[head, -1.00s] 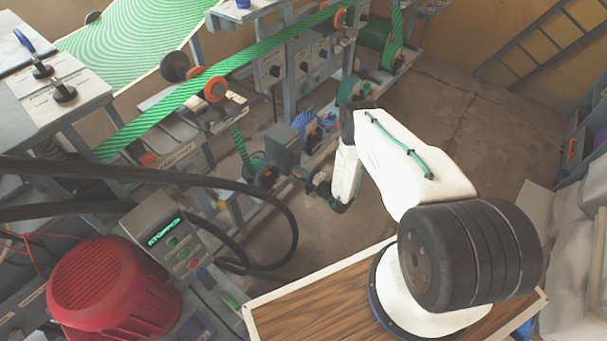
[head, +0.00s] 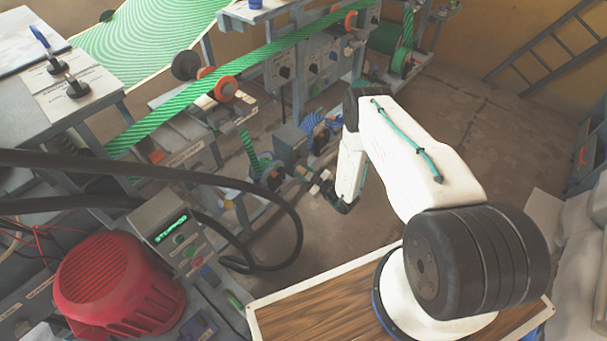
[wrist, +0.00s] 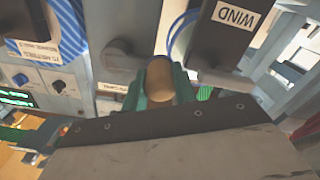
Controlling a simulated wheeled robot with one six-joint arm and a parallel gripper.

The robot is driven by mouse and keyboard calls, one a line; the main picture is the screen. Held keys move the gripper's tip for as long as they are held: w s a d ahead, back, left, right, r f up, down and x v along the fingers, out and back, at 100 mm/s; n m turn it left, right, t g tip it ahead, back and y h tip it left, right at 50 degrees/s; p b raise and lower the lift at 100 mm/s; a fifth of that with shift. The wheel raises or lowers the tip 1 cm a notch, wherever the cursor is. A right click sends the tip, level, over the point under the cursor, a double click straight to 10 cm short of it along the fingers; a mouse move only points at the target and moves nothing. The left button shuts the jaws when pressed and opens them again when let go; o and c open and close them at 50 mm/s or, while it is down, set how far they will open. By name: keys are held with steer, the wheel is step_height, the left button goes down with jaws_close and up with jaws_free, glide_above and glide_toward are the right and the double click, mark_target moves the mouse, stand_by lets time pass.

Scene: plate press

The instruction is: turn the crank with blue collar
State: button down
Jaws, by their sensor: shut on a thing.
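In the wrist view a tan, rounded knob (wrist: 159,80), which looks like a crank handle, sits between the teal fingers of my gripper (wrist: 161,88). The fingers are shut on it from both sides. A dark grey arm-like part (wrist: 122,60) lies just left of the knob. I cannot make out a blue collar on it; the knob's lower part is hidden by my gripper. In the head view my gripper (head: 309,181) is small and low at the machine's front, beside grey housings and rollers, and the crank is hard to tell there.
A dark box labelled WIND (wrist: 222,35) stands close right of the knob. A blue-striped roll (wrist: 66,25) and a panel with knobs (wrist: 50,82) are to the left. In the head view, a red motor housing (head: 118,285) and black hoses (head: 255,190) are at left; floor is clear at right.

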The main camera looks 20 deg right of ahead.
steer(key=shift+w+r+m, duration=0.1)
steer(key=shift+r+m, duration=0.2)
steer(key=shift+m, duration=0.2)
steer(key=c, duration=1.1)
jaws_free()
steer(key=shift+d, duration=0.1)
steer(key=v, duration=0.7)
steer(key=shift+s, duration=0.45)
